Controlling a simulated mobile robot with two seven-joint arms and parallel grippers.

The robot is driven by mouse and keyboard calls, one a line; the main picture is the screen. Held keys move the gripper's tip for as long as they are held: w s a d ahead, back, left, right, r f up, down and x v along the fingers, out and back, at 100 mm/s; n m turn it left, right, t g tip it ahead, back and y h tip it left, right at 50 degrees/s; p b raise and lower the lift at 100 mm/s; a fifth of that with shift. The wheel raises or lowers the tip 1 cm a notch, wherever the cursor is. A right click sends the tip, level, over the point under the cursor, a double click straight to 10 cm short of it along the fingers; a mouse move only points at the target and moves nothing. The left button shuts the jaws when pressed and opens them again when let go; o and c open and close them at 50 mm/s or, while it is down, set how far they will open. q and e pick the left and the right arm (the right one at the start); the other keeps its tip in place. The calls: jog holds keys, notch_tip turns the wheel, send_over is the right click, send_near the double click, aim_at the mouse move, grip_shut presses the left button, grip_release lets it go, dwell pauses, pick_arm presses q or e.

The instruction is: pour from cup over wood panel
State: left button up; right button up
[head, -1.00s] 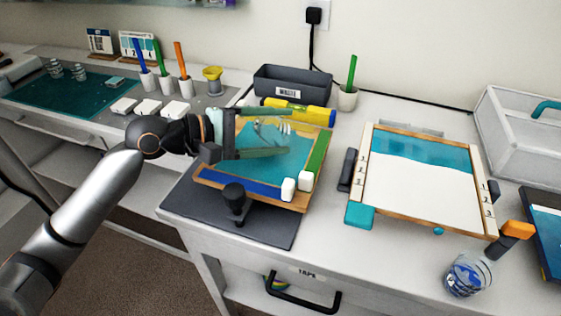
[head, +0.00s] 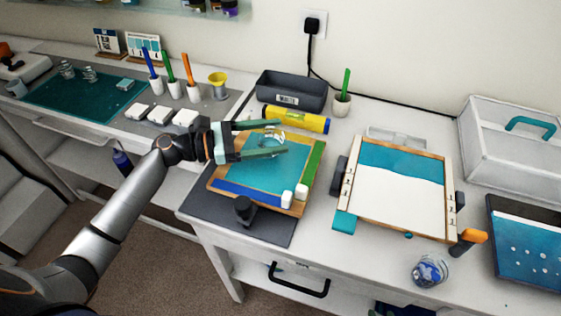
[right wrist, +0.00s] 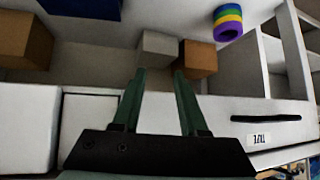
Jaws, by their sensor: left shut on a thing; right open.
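My left gripper (head: 283,137) reaches in from the left over the far part of a wood panel (head: 214,184). It is shut on a clear cup (head: 270,143), which sits between its green fingers. The cup's tilt and contents are hard to make out. The panel's top is mostly teal, with a blue strip along the front, a green strip on the right and bare wood at the edges. My right gripper shows only in the right wrist view (right wrist: 160,75). It is open, its two green fingers apart, pointing towards a small grey block (right wrist: 158,46).
A framed teal-and-white panel (head: 400,195) lies to the right. A clear cup with blue in it (head: 430,271) stands at the front right. A grey bin (head: 291,93) and a yellow level (head: 297,119) are behind the panel. A striped tape roll (right wrist: 228,22) is near my right gripper.

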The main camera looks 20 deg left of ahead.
pick_arm(q)
jog(key=shift+w+a+f+n+h, duration=0.15)
jog(key=shift+n, duration=0.45)
jog(key=shift+w+a+f+n+h, duration=0.1)
jog(key=shift+n+h, duration=0.05)
jog(key=shift+n, duration=0.45)
jog(key=shift+r, duration=1)
dwell(1.3)
